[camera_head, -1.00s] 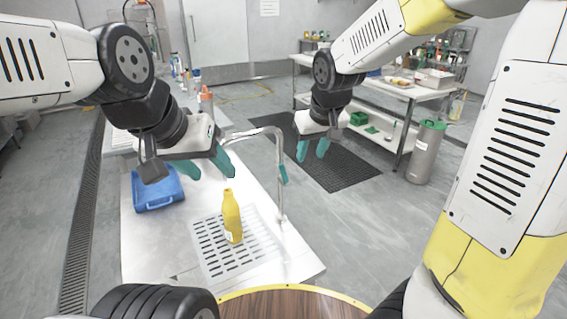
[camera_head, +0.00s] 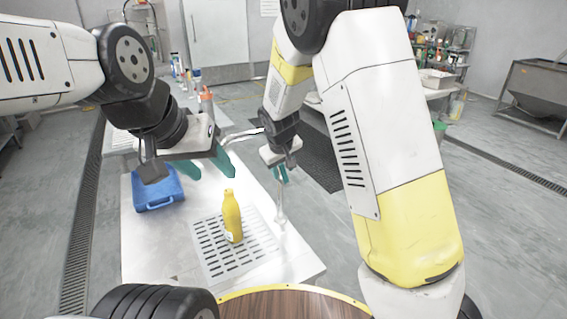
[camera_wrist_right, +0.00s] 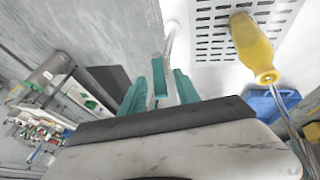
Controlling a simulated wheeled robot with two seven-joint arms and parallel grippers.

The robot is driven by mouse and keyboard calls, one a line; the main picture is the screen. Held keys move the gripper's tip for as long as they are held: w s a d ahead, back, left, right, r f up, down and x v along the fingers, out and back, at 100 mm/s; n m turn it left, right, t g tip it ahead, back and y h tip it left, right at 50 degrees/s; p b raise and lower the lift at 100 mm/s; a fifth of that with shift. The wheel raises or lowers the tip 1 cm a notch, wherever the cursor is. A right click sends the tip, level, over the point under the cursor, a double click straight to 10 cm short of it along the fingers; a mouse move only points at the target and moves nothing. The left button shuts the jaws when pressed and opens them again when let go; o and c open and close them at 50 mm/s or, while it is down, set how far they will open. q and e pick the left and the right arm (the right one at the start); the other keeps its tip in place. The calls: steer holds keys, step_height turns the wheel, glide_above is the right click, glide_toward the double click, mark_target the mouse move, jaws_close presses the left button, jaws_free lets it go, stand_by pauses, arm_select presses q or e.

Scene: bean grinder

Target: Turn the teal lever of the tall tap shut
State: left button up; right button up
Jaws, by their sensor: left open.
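The tall tap (camera_head: 281,212) stands at the right side of the metal counter, with its spout reaching left. Its teal lever (camera_wrist_right: 159,78) shows in the right wrist view, beside the metal tap pipe (camera_wrist_right: 171,42). My right gripper (camera_head: 281,173) is at the tap; its fingers also show in the right wrist view (camera_wrist_right: 158,92). They are open, one on each side of the lever, with small gaps visible. In the head view the lever is hard to tell from the teal fingers. My left gripper (camera_head: 210,172) is open and empty above the counter's left part.
A yellow bottle (camera_head: 232,218) stands on the perforated drain plate (camera_head: 262,243), left of the tap. A blue case (camera_head: 157,193) lies at the counter's left. Bottles (camera_head: 206,101) stand behind. A wooden round top (camera_head: 290,303) is in front.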

steer(key=shift+w+f, duration=0.1)
steer(key=shift+f, duration=0.15)
jaws_close()
stand_by(1.4)
